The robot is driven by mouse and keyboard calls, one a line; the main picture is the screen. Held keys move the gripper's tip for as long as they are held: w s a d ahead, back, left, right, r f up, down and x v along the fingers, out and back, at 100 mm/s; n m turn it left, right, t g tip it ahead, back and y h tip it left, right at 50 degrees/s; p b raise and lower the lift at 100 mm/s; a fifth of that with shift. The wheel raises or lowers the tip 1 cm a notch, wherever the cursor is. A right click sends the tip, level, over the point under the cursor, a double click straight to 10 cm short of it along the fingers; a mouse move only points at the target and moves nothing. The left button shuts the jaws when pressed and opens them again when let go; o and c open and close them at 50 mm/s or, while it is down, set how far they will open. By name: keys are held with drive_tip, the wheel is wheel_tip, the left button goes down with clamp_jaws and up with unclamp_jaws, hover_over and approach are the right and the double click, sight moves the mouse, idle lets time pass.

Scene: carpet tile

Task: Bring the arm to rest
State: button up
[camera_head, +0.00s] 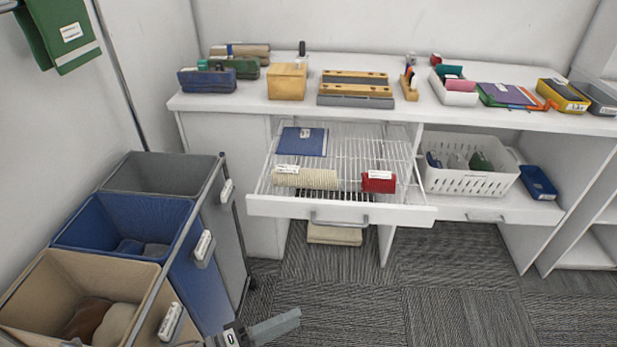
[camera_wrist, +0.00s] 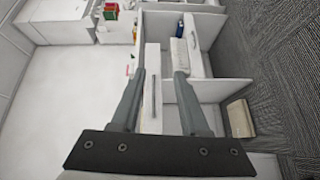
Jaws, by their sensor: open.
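My gripper (camera_head: 272,327) shows at the bottom edge of the head view, low over the carpet and just right of the sorting bins. Most of my arm is out of that view. In the wrist view the two grey fingers of my gripper (camera_wrist: 160,76) stand well apart with nothing held between them. White furniture with a long handle shows in the gap behind them, apart from the fingers.
The wire drawer (camera_head: 340,212) stands pulled out, holding a blue book, a beige roll and a red item. Grey, blue and tan bins (camera_head: 122,222) stand at the left. A white basket (camera_head: 470,182) sits on the shelf. Carpet at the lower right is clear.

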drive_tip(key=s+d+r+m+g+y, duration=0.1)
drive_tip(key=d+r+m+y, duration=0.1)
drive_tip(key=d+r+y, duration=0.6)
drive_tip(key=s+d+r+m+g+y, duration=0.15)
drive_tip(key=d+r, duration=0.25)
drive_tip(key=r, duration=0.7)
drive_tip(key=d+r+m+y, duration=0.2)
drive_tip(key=d+r+y, duration=0.45)
drive_tip(key=r, duration=0.35)
wheel_tip(320, 180, up, 12)
drive_tip(key=p, duration=1.2)
drive_tip(key=shift+h, duration=0.3)
